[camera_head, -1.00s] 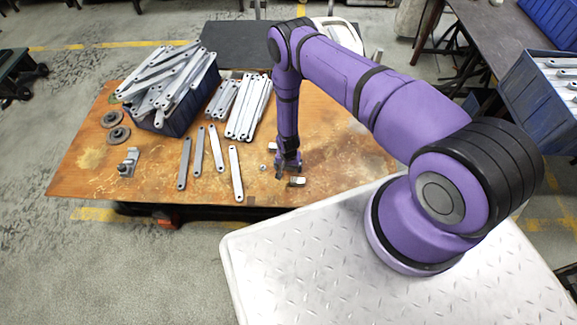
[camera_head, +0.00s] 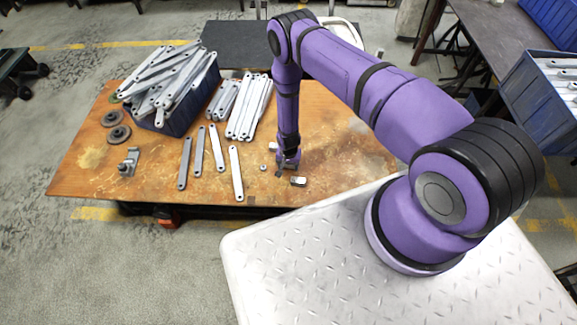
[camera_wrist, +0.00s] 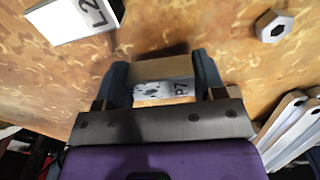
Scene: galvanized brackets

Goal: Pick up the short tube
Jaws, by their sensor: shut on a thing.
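My gripper (camera_head: 284,172) reaches down over the wooden table. In the wrist view, its two dark fingers (camera_wrist: 162,75) are shut on the short tube (camera_wrist: 150,90), a silvery metal piece with a "P7" label facing the camera. The tube lies crosswise between the fingers, its ends hidden by them. In the head view the tube is too small and covered to make out clearly. I cannot tell whether it touches the table.
A metal block (camera_head: 298,181) stands close by; a piece marked "L2" (camera_wrist: 72,20) shows in the wrist view. A hex nut (camera_wrist: 274,26) lies near. Flat bars (camera_head: 236,174) lie left, beside a blue bin (camera_head: 187,118) heaped with brackets. The table's front right is clear.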

